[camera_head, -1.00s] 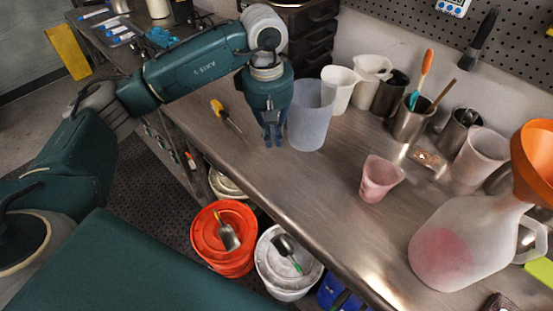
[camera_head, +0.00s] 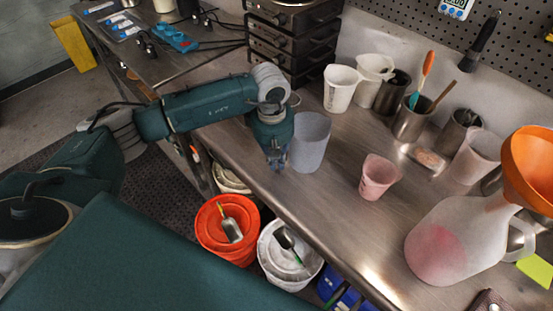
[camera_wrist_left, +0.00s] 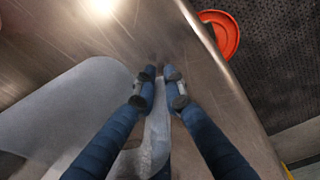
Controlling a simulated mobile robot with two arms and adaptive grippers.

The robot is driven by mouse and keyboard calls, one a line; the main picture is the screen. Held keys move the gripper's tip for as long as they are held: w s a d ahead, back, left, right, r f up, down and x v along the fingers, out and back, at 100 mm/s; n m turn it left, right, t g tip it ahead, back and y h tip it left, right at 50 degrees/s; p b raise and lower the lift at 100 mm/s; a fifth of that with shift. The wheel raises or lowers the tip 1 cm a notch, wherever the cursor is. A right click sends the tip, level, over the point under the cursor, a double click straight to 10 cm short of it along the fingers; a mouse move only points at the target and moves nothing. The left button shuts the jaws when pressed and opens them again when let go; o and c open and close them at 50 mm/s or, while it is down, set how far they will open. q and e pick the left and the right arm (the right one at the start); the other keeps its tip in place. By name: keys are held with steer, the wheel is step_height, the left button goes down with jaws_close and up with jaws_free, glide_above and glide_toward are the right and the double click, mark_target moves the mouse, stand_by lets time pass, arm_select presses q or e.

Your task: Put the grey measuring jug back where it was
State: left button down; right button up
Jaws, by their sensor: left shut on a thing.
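The grey measuring jug (camera_head: 311,143) is translucent and upright at the bench's front edge, left of the pink beaker. In the left wrist view its pale body (camera_wrist_left: 75,105) fills the left side. My left gripper (camera_head: 277,163) is on the jug's left side, pointing down. In the left wrist view its two blue fingers (camera_wrist_left: 160,88) are shut on a pale strip of the jug, apparently its handle. I cannot tell whether the jug's base touches the bench. My right gripper does not show.
The pink beaker (camera_head: 380,176) and the large jug (camera_head: 455,240) with an orange funnel (camera_head: 530,165) stand to the right. White cups (camera_head: 341,88) and metal mugs line the back. An orange bucket (camera_head: 228,230) and white bucket (camera_head: 290,254) stand below. Bare steel (camera_head: 320,215) lies in front.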

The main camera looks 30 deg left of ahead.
arm_select(q)
steer(key=shift+f, duration=0.15)
steer(key=c, duration=1.8)
jaws_free()
steer(key=shift+c, duration=0.2)
steer(key=shift+r, duration=0.35)
steer(key=r+b, duration=0.1)
steer(key=r, duration=0.2)
steer(key=r+b, duration=0.1)
steer(key=r, duration=0.3)
steer(key=r+b, duration=0.2)
steer(key=r, duration=0.2)
steer(key=shift+s+a, duration=0.2)
steer(key=shift+s, duration=0.1)
steer(key=shift+r, duration=0.4)
steer(key=shift+s+f, duration=0.1)
